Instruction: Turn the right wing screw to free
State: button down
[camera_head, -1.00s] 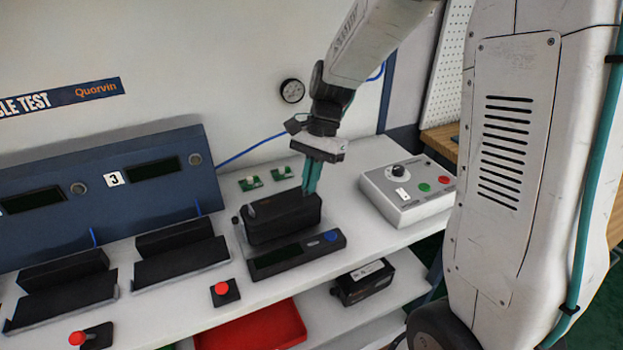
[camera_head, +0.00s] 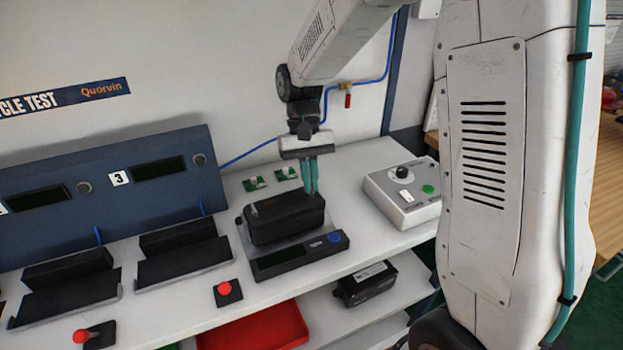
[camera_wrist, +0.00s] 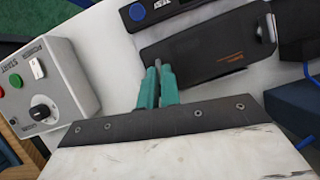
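The positioner is a black box (camera_head: 285,216) with rounded edges on a grey base on the white bench. It also shows in the wrist view (camera_wrist: 205,50). My gripper (camera_head: 312,188) points straight down at the right end of the box. In the wrist view its teal fingers (camera_wrist: 158,72) are close together, with a small grey piece, the right wing screw (camera_wrist: 158,63), between their tips. The screw is mostly hidden by the fingers, so its exact angle cannot be told. At the box's other end is another grey screw (camera_wrist: 268,27).
A test unit with a blue button (camera_head: 300,254) lies in front of the positioner. A grey control box (camera_head: 403,192) with a black knob stands to the right. Small green boards (camera_head: 255,183) lie behind. A blue panel (camera_head: 105,190) and black cradles stand left.

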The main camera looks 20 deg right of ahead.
jog(key=shift+a+n+h, duration=0.1)
jog(key=shift+n+h, duration=0.2)
jog(key=shift+n, duration=0.4)
jog(key=c, duration=1.6)
grip_release()
jog(key=v, duration=0.8)
jog(key=shift+f, duration=0.1)
